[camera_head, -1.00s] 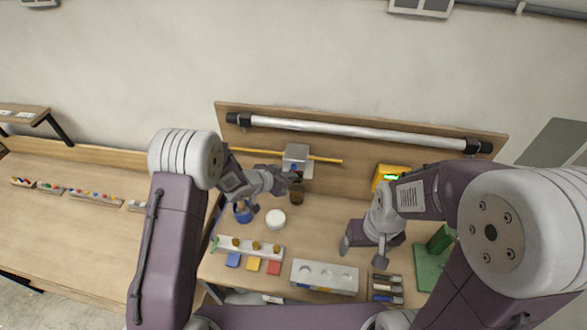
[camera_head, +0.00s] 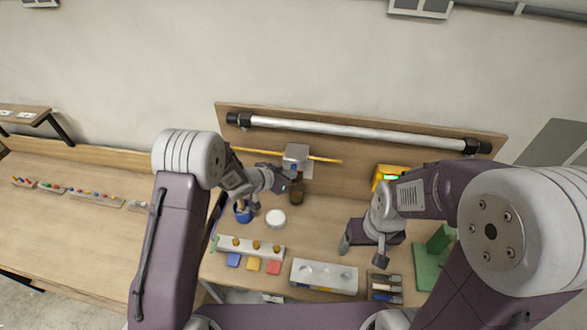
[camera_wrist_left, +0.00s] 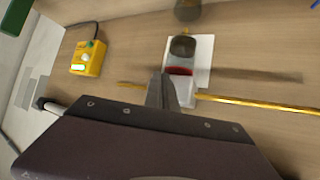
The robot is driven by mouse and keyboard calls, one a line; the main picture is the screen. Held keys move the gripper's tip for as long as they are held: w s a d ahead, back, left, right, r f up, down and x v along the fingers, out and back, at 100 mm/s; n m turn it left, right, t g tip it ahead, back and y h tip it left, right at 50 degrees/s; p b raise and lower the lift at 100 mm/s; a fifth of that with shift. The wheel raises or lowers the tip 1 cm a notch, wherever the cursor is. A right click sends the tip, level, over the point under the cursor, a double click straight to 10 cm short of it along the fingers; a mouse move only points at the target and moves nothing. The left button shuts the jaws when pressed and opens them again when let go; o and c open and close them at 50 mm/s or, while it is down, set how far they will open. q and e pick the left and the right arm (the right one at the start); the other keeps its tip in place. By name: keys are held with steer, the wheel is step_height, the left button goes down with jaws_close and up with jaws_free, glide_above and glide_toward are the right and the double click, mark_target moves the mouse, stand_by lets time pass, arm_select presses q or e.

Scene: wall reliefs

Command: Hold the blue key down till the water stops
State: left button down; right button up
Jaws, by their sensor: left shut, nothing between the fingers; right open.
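A grey dispenser box (camera_head: 297,154) is on the back panel, and a small blue patch, seemingly the blue key (camera_head: 294,167), shows on its lower front. A brown glass (camera_head: 297,195) stands below it. My left gripper (camera_head: 288,177) is shut and empty, just in front of and below the box. In the left wrist view its fingertips (camera_wrist_left: 163,80) are beside the dispenser (camera_wrist_left: 186,91), by a red strip (camera_wrist_left: 180,71). The blue key is not visible there; I cannot tell whether the fingers touch it. No water stream can be made out. My right gripper (camera_head: 363,250) is open and empty above the table's right part.
A yellow box with a green display (camera_head: 388,175) is on the panel's right; it also shows in the left wrist view (camera_wrist_left: 87,58). A white lid (camera_head: 275,219), a blue cup (camera_head: 243,213), a white rack (camera_head: 324,277) and coloured blocks (camera_head: 253,263) occupy the table. A yellow rod crosses behind the dispenser.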

arm_select(q)
steer(key=shift+w, duration=0.4)
stand_by(1.1)
steer(key=shift+s, duration=0.1)
stand_by(0.6)
steer(key=shift+s+a, duration=0.1)
steer(key=shift+s, duration=0.6)
steer(key=s, duration=0.2)
steer(key=s+a+b, duration=0.1)
steer(key=s, duration=0.2)
steer(key=shift+b, duration=0.3)
